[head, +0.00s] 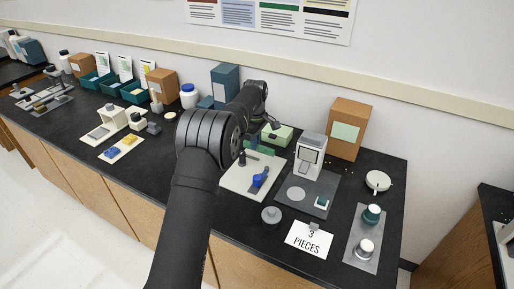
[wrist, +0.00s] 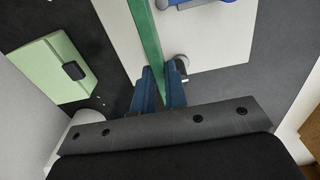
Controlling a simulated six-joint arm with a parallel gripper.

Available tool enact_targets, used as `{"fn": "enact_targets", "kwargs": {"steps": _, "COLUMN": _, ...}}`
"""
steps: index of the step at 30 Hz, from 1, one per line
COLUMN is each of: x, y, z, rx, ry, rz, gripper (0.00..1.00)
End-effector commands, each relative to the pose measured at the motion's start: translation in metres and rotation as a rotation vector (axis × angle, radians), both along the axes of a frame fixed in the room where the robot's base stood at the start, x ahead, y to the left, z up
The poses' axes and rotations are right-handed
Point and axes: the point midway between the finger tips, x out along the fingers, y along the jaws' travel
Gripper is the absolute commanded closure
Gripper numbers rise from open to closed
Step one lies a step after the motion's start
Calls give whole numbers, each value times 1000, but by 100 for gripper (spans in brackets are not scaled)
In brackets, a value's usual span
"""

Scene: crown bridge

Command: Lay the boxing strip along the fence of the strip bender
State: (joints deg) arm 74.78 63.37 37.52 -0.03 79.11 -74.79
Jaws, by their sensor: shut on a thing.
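My gripper (wrist: 160,88) has blue fingers and is shut on the boxing strip (wrist: 146,38), a green band. The strip runs from the fingers to the top edge of the wrist view, over a white board that shows on both sides of it. The board, apparently the strip bender's base (head: 235,180), carries a blue part (head: 261,178) and a dark upright post (head: 242,158) in the head view. I cannot tell whether the strip touches the fence.
A light green box (wrist: 58,68) with a black knob lies left of the fingers. Right of the board are a white machine (head: 310,157) on a grey plate and a brown carton (head: 348,130). A grey round piece (head: 271,215) and a "3 PIECES" card (head: 309,240) lie in front.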

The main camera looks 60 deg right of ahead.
Motion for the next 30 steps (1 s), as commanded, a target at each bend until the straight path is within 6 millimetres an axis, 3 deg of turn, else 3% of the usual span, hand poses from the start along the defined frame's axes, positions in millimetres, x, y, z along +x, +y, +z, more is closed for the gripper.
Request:
{"fn": "enact_targets", "kwargs": {"steps": 17, "x": 3, "y": -4, "z": -4, "rx": 0, "ry": 0, "rz": 0, "gripper": 100}}
{"fn": "enact_targets", "kwargs": {"steps": 30, "x": 3, "y": -4, "z": -42, "rx": 2, "ry": 1, "rz": 0, "gripper": 100}}
